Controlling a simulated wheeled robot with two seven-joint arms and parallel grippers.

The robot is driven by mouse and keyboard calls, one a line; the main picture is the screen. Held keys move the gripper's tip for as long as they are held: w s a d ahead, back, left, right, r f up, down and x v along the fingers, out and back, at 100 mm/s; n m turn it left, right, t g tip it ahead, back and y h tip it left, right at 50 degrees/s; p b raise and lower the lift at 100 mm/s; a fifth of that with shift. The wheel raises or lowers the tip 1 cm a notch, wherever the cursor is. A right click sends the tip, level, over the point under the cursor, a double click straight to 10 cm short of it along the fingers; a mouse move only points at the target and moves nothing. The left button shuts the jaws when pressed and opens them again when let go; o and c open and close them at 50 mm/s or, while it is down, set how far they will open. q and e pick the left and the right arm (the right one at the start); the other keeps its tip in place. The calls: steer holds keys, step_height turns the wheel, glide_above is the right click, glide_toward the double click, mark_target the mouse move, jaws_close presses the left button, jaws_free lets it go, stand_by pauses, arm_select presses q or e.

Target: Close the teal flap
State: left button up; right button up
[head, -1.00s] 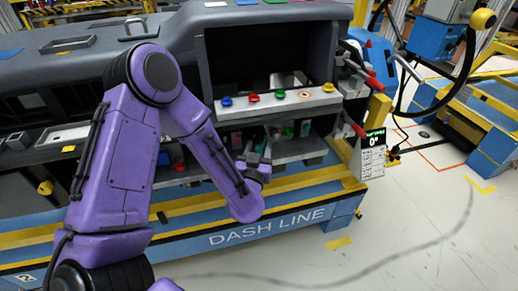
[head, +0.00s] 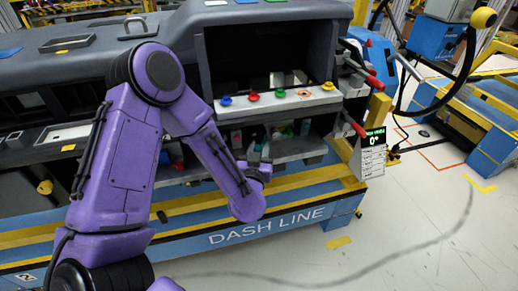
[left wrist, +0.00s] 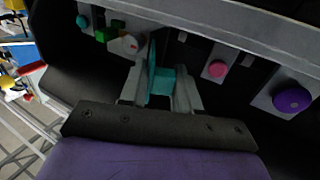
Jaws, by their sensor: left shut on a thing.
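My left gripper (head: 255,162) reaches into the open lower bay of the dashboard module, below the row of colored knobs. In the left wrist view its two grey fingers (left wrist: 160,92) are closed on a teal piece (left wrist: 161,78). A thin, dark teal panel, seen nearly edge-on, stands just behind that piece; I take the two to be the teal flap. The flap's hinge and exact angle cannot be made out. My right gripper is not in view.
In the left wrist view, a pink knob (left wrist: 216,69) and a purple knob (left wrist: 292,100) are to the right, with a teal knob (left wrist: 83,21) and green blocks (left wrist: 108,32) to the left. The module's ledge (head: 290,103) overhangs the bay.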

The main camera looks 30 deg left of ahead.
arm_select(q)
steer(key=shift+d+y, duration=0.15)
steer(key=shift+y, duration=0.15)
steer(key=w+d+n+g+y+b, duration=0.1)
steer(key=n+g+y, duration=0.2)
steer(key=n+g, duration=0.2)
steer(key=w+d+n+g+y+b, duration=0.1)
steer(key=w+n+g+y+b, duration=0.1)
steer(key=n+g, duration=0.3)
steer(key=w+d+n+g+y+b, duration=0.2)
steer(key=n+g+y, duration=0.2)
steer(key=g, duration=0.7)
steer(key=shift+f+n, duration=0.2)
steer(key=shift+n, duration=0.8)
steer(key=shift+w+r+n+g+b, duration=0.1)
steer(key=shift+w+n+g+b, duration=0.1)
steer(key=shift+n+g+b, duration=0.3)
steer(key=shift+r+g, duration=0.1)
steer(key=shift+g, duration=0.2)
